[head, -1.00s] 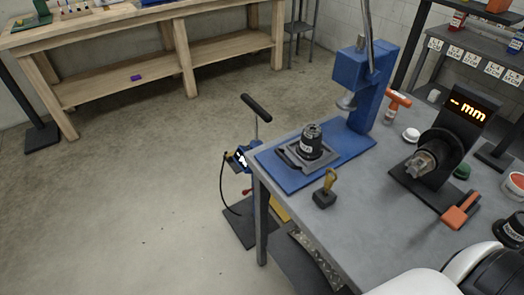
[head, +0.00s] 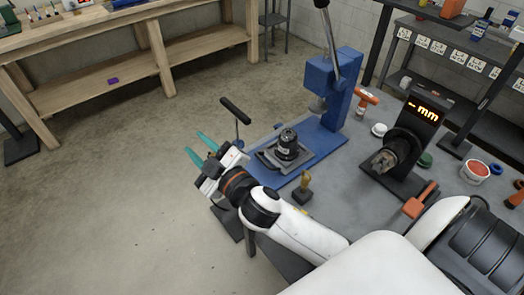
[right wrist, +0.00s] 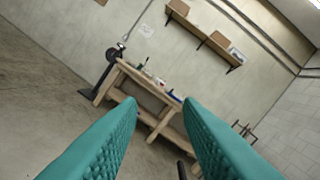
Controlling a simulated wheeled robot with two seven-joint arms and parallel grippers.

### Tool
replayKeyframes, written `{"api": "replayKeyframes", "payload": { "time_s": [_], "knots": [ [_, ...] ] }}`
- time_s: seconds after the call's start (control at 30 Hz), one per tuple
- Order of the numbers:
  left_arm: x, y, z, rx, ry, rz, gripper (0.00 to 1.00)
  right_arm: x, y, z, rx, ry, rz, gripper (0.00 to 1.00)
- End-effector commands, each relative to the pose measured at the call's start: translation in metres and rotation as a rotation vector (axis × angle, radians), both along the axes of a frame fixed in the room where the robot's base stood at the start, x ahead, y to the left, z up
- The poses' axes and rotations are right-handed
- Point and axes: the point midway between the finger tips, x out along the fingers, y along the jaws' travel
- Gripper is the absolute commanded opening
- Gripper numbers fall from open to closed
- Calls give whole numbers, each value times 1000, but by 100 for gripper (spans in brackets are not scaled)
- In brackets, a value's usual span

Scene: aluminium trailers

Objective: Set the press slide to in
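The blue press (head: 341,95) stands on the grey table, with its ram (head: 317,104) above the back of its blue base (head: 318,140). The grey press slide (head: 267,160) sits towards the near left end of that base, out from under the ram. A black can (head: 287,144) stands upright on the slide. My right gripper (head: 200,147) is open, its teal fingers apart with nothing between them. It is left of the slide, beyond the table's edge, and not touching the slide. The right wrist view also shows both fingers (right wrist: 160,105) spread. My left gripper is not in view.
A black bar handle (head: 236,111) on a thin rod rises beside the table, close to my right gripper. A small wooden-handled tool (head: 303,190) stands in front of the press base. The display device (head: 412,140) is at right.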

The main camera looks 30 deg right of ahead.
Motion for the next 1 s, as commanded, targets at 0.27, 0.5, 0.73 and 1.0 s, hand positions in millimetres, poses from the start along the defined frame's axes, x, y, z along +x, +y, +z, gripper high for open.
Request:
{"api": "replayKeyframes", "payload": {
  "time_s": [0.27, 0.5, 0.73, 1.0],
  "knots": [
    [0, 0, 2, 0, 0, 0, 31, -27, 123, 92, -507, -669, 617, 32],
    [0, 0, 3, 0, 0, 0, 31, -45, 139, 10, -1141, -762, 1211, 32],
    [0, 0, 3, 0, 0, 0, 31, -6, 13, -65, -1779, -283, 1637, 32],
    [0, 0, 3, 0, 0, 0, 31, 18, -135, -47, -2092, 439, 1744, 32]
  ]
}}
